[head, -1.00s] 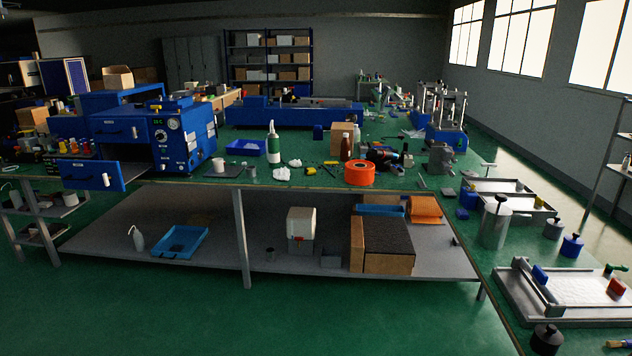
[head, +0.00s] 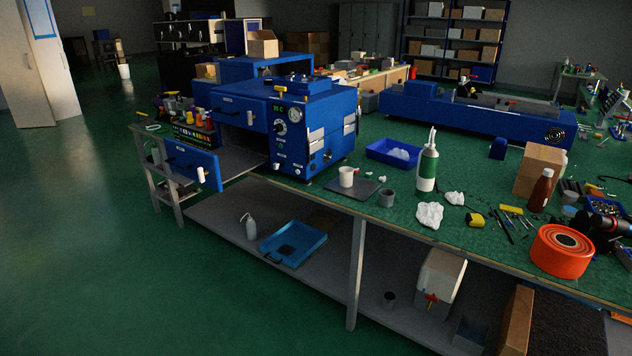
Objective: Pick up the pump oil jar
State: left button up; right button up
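I cannot tell which container is the pump oil jar, as no label is readable. A green and white bottle with a pointed spout (head: 428,167) stands upright on the green bench top. A dark brown bottle (head: 541,190) stands upright farther right. A white mug (head: 347,176) stands on a dark flat plate, with a small grey cup (head: 387,198) beside it. On the lower shelf are a pale bottle with a thin spout (head: 250,228) and a white container with a red tap (head: 441,276). Neither of my grippers is in view.
Crumpled white cloths (head: 430,214), an orange roll (head: 562,251) and tools lie along the bench. A blue tray (head: 292,245) sits on the lower shelf. The floor in front is clear.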

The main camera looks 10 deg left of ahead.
aim_at(346, 177)
jog(key=i+u, duration=0.15)
jog(key=i+j+z, duration=0.35)
jog(key=i+j, duration=0.2)
jog(key=i+j+z, duration=0.3)
jog(key=i+j, duration=0.4)
jog(key=j, duration=0.1)
